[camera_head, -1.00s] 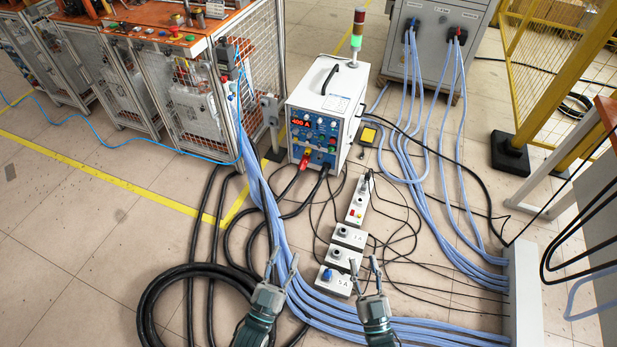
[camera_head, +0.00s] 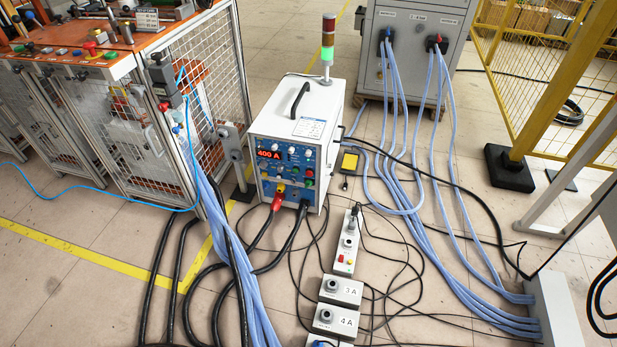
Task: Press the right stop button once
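Neither of my grippers is in view. A red button (camera_head: 90,47) stands on the orange bench top at the upper left, with a smaller green button (camera_head: 110,56) beside it. A white floor control box (camera_head: 346,254) in the middle carries a small red button (camera_head: 340,258) and a green one. I cannot read which button is labelled as a stop.
Grey boxes marked 3 A (camera_head: 341,290) and 4 A (camera_head: 334,321) lie on the floor in front. Black cables and blue hoses (camera_head: 246,290) cross the floor. A yellow fence (camera_head: 560,80) is at right, a grey cabinet (camera_head: 417,60) behind.

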